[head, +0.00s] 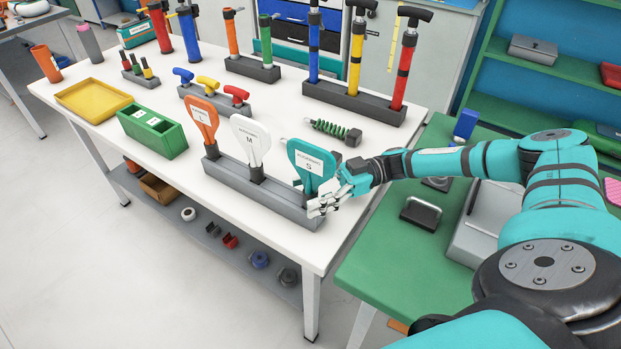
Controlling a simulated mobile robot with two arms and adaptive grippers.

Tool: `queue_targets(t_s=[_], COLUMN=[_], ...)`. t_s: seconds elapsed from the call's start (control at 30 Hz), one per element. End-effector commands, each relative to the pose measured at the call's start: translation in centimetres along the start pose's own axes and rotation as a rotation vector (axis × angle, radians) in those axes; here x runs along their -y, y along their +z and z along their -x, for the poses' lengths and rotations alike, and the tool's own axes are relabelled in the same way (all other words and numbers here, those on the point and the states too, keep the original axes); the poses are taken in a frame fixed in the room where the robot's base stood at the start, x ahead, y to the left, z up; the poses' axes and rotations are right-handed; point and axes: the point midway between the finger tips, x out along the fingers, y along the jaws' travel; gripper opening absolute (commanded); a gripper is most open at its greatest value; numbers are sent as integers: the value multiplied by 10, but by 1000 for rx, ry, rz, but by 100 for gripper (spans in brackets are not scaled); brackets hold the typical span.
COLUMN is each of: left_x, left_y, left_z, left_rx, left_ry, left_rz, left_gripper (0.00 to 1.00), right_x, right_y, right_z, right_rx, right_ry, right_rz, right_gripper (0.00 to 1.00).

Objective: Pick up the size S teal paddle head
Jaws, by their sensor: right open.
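The teal paddle head (312,162), labelled S, stands upright in the right end of a grey rack (226,174) on the white table. A white paddle head (250,138) labelled M and an orange paddle head (201,117) labelled L stand to its left in the same rack. My right gripper (318,209) is open beside the lower part of the teal paddle head, at the rack's right end. It covers part of the paddle's lower end, and I cannot tell whether they touch. My left gripper is out of view.
A green spring-like coil (330,129) lies behind the teal paddle head. A green box (153,133) and a yellow tray (93,99) stand to the left. Tall pumps in a dark rack (345,98) stand at the back. A green table (382,258) adjoins at right.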

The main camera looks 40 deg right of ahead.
Motion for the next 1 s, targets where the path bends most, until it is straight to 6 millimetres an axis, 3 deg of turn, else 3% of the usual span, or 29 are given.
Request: queue_targets(t_s=[0.07,0.47,1.0], left_x=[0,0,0], left_y=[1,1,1], left_z=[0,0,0], left_rx=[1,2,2], left_ry=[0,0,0], left_rz=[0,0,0], left_gripper=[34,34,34], right_x=[0,0,0], right_y=[0,0,-6], right_z=[0,1,1], right_rx=[0,0,-1], right_ry=[0,0,1], right_rz=[0,0,2], right_gripper=[52,0,0])
